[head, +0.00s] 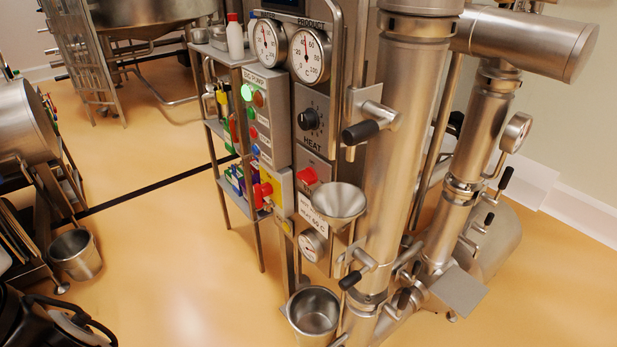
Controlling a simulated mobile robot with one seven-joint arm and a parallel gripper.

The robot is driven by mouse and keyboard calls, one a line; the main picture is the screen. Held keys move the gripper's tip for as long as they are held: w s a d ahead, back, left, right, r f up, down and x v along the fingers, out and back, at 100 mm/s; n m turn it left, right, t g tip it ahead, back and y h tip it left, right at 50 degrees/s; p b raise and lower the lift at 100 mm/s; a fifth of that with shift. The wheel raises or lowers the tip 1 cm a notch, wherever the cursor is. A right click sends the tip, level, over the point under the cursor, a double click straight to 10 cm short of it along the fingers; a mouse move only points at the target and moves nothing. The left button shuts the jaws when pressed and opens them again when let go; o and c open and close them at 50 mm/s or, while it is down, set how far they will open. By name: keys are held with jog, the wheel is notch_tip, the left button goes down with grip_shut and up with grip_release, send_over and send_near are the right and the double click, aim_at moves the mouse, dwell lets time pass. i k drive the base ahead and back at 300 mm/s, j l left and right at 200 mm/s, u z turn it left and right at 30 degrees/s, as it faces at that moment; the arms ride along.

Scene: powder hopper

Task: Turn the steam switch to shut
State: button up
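No label reading "steam" is legible, so I cannot tell for sure which control is the steam switch. On the steel machine's front panel, a black round knob (308,119) sits above the word HEAT. The exact settings of these controls are too small to read. I do not see my gripper in the head view.
Two dials (310,56) top the panel, beside a button box (266,115) with a lit green lamp. Black-handled valves (362,131) stick out from thick steel pipes (408,150). A steel bucket (313,312) stands below.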

aim_at(307, 176)
jog(key=i+j+z, duration=0.1)
jog(key=j+z, duration=1)
jog(key=j, duration=0.2)
jog(key=i, duration=0.05)
